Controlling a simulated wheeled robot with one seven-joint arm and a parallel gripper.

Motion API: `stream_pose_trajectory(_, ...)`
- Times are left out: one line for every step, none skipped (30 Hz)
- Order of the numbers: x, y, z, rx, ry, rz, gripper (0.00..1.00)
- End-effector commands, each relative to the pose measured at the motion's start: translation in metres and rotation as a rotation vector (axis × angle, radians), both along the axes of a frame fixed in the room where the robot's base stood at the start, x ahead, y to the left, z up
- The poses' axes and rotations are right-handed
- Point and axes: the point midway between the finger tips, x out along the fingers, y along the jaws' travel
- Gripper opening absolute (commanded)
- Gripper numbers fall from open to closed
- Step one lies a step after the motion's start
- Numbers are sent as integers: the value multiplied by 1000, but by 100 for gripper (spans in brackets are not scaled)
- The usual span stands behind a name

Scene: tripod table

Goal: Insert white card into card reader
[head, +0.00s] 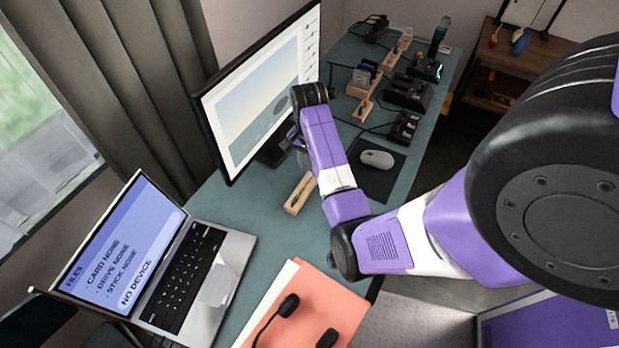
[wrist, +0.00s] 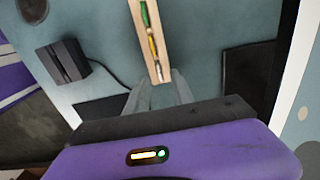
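In the head view my gripper (head: 291,141) is small and close to the monitor. A narrow wooden holder (wrist: 137,8) with green, yellow and whitish pieces lies just beyond the fingertips; I cannot tell whether the whitish piece is the white card. A wooden stand (head: 357,93) at the back holds upright blue and pale items, too small to identify. A black slotted device (wrist: 66,61) stands left of the holder; I cannot tell whether it is the card reader.
A monitor (head: 262,95) stands beside my arm. The laptop (head: 211,270) screen reads card none and no device. A mouse (head: 377,158), several black cabled devices (head: 408,92) and a headset on a red folder (head: 318,300) are on the table (head: 245,215).

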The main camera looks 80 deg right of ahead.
Motion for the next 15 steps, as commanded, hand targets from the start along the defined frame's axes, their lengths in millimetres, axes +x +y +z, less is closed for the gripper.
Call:
stream_pose_trajectory(-2, 1, -6, 4, 3, 0, 29)
stream_pose_trajectory(-3, 1, -11, 3, 3, 0, 29)
stream_pose_trajectory(-3, 0, -17, 3, 2, 1, 29)
stream_pose_trajectory(-2, 1, -22, 3, 2, 1, 29)
stream_pose_trajectory(-2, 1, -25, 3, 2, 1, 29)
stream_pose_trajectory(-2, 0, -29, 1, 2, 1, 29)
stream_pose_trajectory(-2, 0, -31, 1, 2, 1, 29)
stream_pose_trajectory(-2, 1, -33, 2, 1, 1, 29)
stream_pose_trajectory(-2, 0, -35, 1, 1, 1, 29)
stream_pose_trajectory(-2, 0, -35, 0, 0, 1, 29)
stream_pose_trajectory(-2, 0, -36, 0, 0, 1, 29)
stream_pose_trajectory(-2, 0, -36, 0, -1, 1, 29)
stream_pose_trajectory(-2, 0, -36, 0, -1, 1, 29)
stream_pose_trajectory(-2, 0, -36, 0, -1, 1, 29)
stream_pose_trajectory(-2, 0, -36, 0, -1, 1, 29)
